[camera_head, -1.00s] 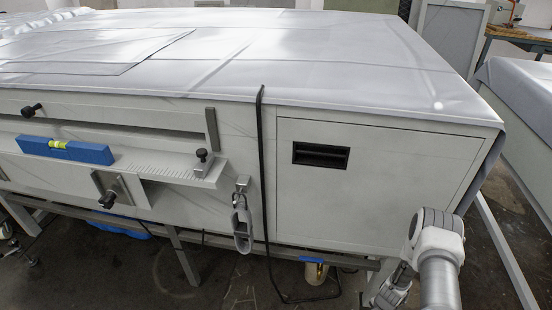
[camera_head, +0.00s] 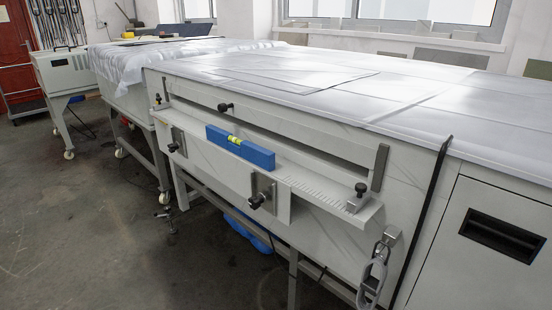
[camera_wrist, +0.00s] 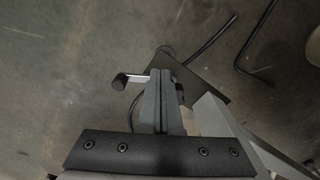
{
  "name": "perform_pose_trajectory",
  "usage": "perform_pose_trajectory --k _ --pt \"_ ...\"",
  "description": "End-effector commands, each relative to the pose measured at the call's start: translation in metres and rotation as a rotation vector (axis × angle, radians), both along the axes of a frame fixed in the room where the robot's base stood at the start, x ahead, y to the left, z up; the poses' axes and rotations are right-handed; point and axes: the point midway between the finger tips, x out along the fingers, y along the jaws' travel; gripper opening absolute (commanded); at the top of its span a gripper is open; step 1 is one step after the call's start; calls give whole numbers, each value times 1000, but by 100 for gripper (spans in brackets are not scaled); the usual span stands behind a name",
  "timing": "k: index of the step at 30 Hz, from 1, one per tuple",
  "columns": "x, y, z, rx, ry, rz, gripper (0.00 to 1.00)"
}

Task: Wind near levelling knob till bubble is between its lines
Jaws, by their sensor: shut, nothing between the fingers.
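A blue spirit level (camera_head: 240,148) rests on the ledge of the long pale cabinet in the head view. Its yellow-green vial (camera_head: 234,140) is visible, but the bubble and lines are too small to read. A black knob on a grey plate (camera_head: 257,200) is on the cabinet front below the level, on the nearer side. A similar black knob (camera_head: 173,147) is farther left. My gripper (camera_wrist: 160,74) shows only in the wrist view, pointing down with its fingers shut and empty. It is apart from both knobs. Which knob is the near levelling one is not marked.
A ruled ledge (camera_head: 315,187) ends in a small clamp knob (camera_head: 361,188). A grey clip (camera_head: 374,275) hangs at the right. Below my gripper are a crank handle (camera_wrist: 120,81), a dark plate and bare floor. Open floor (camera_head: 80,230) lies left of the cabinet.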

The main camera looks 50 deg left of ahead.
Motion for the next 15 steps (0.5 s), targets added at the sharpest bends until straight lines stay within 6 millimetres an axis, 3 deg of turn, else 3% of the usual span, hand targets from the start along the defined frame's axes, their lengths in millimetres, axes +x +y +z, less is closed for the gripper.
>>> perform_pose_trajectory --k 15 --pt "4 -3 -1 0 0 0 0"
